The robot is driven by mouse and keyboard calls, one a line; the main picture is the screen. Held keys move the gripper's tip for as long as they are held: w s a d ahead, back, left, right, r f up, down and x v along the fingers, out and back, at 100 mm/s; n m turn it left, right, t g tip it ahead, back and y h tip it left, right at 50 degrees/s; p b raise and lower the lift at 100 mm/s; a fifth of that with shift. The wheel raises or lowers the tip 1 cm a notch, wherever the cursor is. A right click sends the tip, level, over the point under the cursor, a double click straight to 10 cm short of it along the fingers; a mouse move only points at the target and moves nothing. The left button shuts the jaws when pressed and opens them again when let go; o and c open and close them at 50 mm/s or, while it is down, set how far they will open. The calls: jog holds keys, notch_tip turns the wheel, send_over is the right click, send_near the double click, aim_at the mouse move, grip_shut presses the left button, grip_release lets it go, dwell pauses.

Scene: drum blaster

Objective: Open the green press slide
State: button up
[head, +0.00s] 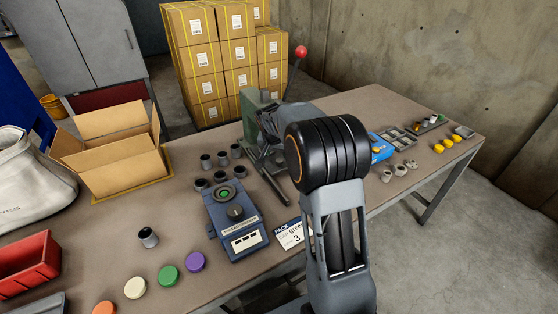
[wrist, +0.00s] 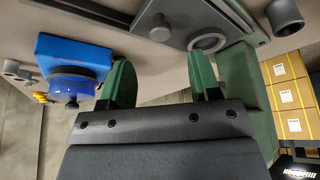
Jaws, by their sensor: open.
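The green press (head: 249,112) stands at the back middle of the table, with a red-knobbed lever (head: 300,52) rising beside it. Its grey rails (head: 270,183) run forward along the table, partly behind my arm. In the wrist view, the green press body (wrist: 242,75) is right of my fingers, and a grey slide plate (wrist: 178,30) with a ring and a round knob (wrist: 160,29) lies beyond them. My gripper (wrist: 159,60) has two green fingers spread apart with nothing between them. Contact with the slide cannot be told.
A blue device (head: 234,215) with a green button and several dark cups (head: 206,161) stand left of the rails. An open cardboard box (head: 115,145) and coloured discs (head: 168,275) are farther left. A blue object (head: 381,148) and a grey tray (head: 402,138) lie to the right.

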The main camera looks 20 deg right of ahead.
aim_at(279, 160)
jog(key=x, duration=0.6)
jog(key=shift+w+d+f, duration=0.15)
jog(key=shift+f, duration=0.15)
jog(key=shift+c, duration=0.3)
grip_shut()
